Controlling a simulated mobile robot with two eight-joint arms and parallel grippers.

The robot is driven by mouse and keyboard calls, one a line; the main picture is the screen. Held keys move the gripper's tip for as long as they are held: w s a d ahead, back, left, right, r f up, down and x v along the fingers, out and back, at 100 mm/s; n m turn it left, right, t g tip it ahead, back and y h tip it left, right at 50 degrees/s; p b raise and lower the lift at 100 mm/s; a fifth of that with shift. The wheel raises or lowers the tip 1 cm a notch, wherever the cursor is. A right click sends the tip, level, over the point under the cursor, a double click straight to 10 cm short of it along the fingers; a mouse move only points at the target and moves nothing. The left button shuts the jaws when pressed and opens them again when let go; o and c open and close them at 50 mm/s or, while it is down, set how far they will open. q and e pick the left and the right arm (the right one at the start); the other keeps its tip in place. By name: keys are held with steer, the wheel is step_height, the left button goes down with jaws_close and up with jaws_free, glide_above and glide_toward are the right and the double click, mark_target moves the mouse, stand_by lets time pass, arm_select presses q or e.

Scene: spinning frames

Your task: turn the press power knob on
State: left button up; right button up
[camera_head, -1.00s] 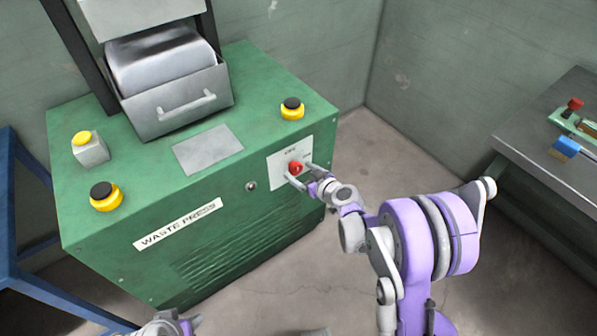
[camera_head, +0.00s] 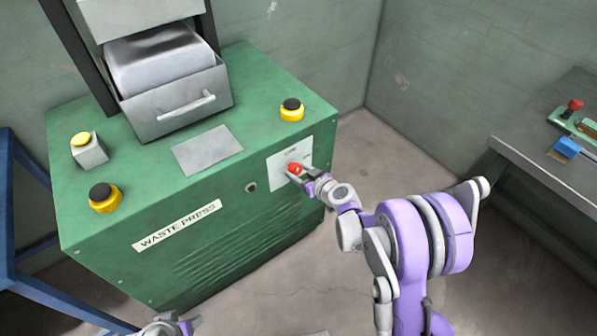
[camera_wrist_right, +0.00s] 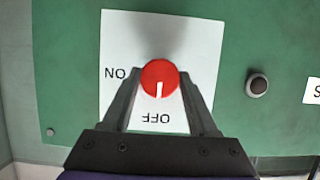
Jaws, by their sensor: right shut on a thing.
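The red power knob (camera_head: 295,168) sits on a white plate (camera_head: 277,177) on the front of the green waste press (camera_head: 215,245). In the right wrist view the knob (camera_wrist_right: 158,78) has a white mark pointing down at the word OFF, and the word ON is to its left. Both words appear upside down there. My right gripper (camera_head: 299,174) is shut on the knob, one finger on each side. My left gripper (camera_head: 172,328) shows only in part at the bottom edge, and its fingers cannot be made out.
A round dark keyhole-like fitting (camera_head: 251,187) is left of the plate. Yellow-and-black buttons (camera_head: 292,109) and a grey drawer (camera_head: 180,108) are on top of the press. A metal table (camera_head: 560,140) stands at right, a blue frame (camera_head: 8,220) at left. The floor between is clear.

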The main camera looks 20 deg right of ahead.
steer(key=m+y, duration=0.2)
steer(key=m, duration=0.1)
steer(key=shift+d+g, duration=0.2)
steer(key=shift+g, duration=0.2)
steer(key=shift+w+f+m+y+b, duration=0.15)
steer(key=shift+m+y+b, duration=0.35)
steer(key=shift+m+y, duration=0.55)
steer(key=m+y+b, duration=0.1)
steer(key=m, duration=0.1)
steer(key=m+y+b, duration=0.1)
steer(key=m, duration=0.1)
steer(key=shift+d+f+m, duration=0.1)
steer(key=shift+f+m, duration=0.1)
steer(key=shift+m, duration=0.05)
steer(key=shift+m+t+y+b, duration=0.7)
steer(key=shift+m+b, duration=0.35)
steer(key=shift+m, duration=0.85)
steer(key=o, duration=1.3)
steer(key=shift+o, duration=0.2)
